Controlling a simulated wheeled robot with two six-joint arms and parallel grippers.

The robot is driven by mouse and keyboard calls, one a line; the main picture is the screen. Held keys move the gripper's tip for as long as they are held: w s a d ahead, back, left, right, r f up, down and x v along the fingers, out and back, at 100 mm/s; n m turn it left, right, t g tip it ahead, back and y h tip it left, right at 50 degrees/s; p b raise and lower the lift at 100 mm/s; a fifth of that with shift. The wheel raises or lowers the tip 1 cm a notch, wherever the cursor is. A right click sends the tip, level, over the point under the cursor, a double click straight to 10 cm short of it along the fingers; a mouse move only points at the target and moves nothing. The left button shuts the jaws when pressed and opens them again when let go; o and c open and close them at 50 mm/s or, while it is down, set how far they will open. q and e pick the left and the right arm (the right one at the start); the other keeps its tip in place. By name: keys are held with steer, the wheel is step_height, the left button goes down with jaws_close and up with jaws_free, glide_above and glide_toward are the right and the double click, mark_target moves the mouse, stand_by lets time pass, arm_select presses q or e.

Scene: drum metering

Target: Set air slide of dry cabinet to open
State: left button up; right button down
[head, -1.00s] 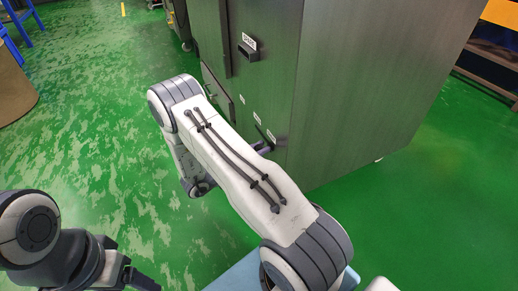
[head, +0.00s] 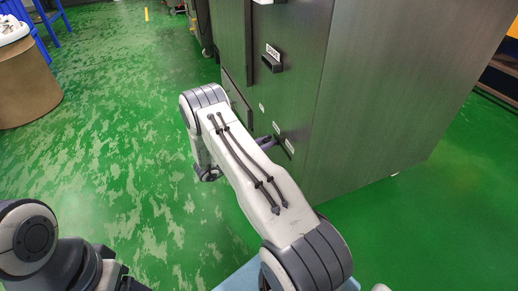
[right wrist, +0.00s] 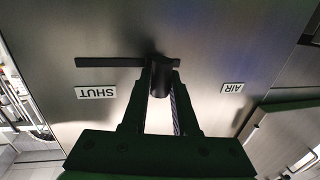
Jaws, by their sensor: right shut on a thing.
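The dry cabinet (head: 375,105) is a tall grey metal box in the head view. In the right wrist view its air slide is a dark knob (right wrist: 160,78) on a dark horizontal slot (right wrist: 108,62). The labels SHUT (right wrist: 97,92) and AIR (right wrist: 233,88) appear upside down there. The knob sits near the slot's right end in that picture, away from the SHUT label. My right gripper (right wrist: 161,88) is shut on the knob, one finger on each side. My left gripper (head: 132,286) is cut off at the head view's bottom edge; its jaws are unclear.
A labelled dark handle (head: 272,62) is higher on the cabinet front. A brown drum (head: 25,85) stands at the far left, beside blue framework (head: 52,22). The green floor (head: 125,150) left of the cabinet is mostly clear.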

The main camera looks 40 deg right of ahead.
arm_select(q)
steer(key=shift+w+r, duration=0.1)
steer(key=shift+w, duration=0.4)
arm_select(e)
steer(key=shift+w+d, duration=0.25)
steer(key=shift+w, duration=0.95)
steer(key=c, duration=0.7)
jaws_free()
steer(key=shift+d+f, duration=0.1)
steer(key=shift+a+p, duration=0.3)
steer(key=shift+a, duration=0.1)
arm_select(q)
steer(key=shift+r+p, duration=1.7)
steer(key=shift+r, duration=0.25)
arm_select(e)
steer(key=shift+w+a, duration=0.2)
steer(key=shift+a, duration=1.4)
steer(key=shift+w+a, duration=0.15)
steer(key=shift+a, duration=1.45)
steer(key=shift+w+a, duration=0.2)
steer(key=shift+a, duration=1.4)
